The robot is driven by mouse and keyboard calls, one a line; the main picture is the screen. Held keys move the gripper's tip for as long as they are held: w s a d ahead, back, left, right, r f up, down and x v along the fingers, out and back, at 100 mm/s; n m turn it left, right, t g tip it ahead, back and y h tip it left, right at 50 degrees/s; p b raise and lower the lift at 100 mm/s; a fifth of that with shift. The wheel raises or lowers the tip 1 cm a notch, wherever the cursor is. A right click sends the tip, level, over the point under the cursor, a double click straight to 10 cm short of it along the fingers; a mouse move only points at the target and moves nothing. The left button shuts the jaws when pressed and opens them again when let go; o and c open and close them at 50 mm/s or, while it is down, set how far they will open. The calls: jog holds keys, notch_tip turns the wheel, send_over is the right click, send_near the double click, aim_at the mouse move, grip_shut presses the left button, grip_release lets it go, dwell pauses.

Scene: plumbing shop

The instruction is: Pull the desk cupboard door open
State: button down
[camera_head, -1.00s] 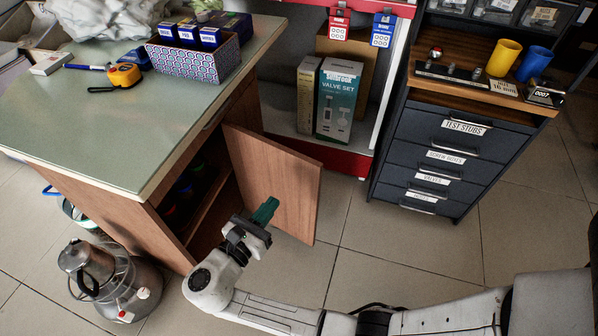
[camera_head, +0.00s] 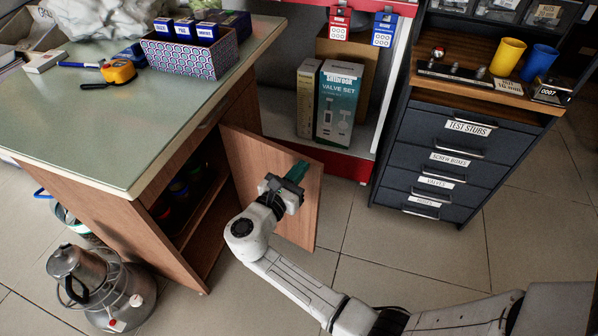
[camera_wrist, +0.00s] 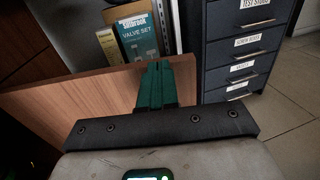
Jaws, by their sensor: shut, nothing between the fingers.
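The wooden cupboard door (camera_head: 252,176) of the desk (camera_head: 118,122) stands open, swung outward toward the red shelf unit. Its inner face shows, and the dark cupboard interior (camera_head: 188,195) with coloured items on a shelf is visible. My gripper (camera_head: 296,172) is in front of the door's inner face, near its upper free edge; I cannot tell if it touches. In the wrist view the green fingers (camera_wrist: 167,85) are together with nothing between them, and the door (camera_wrist: 75,105) spreads behind them. The door's handle is not in view.
A blue-grey drawer cabinet (camera_head: 440,150) stands to the right of the door. A red shelf unit with a valve set box (camera_head: 338,103) is behind it. A metal pot-like vessel (camera_head: 100,290) stands on the floor at lower left. Tiled floor (camera_head: 370,220) is clear between door and cabinet.

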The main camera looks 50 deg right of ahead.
jog(key=d+p, duration=0.1)
jog(key=d, duration=0.1)
jog(key=d+p, duration=0.1)
jog(key=d, duration=0.2)
jog(key=d+p, duration=0.1)
jog(key=d, duration=0.2)
jog(key=shift+w+d, duration=0.2)
jog(key=shift+w, duration=0.2)
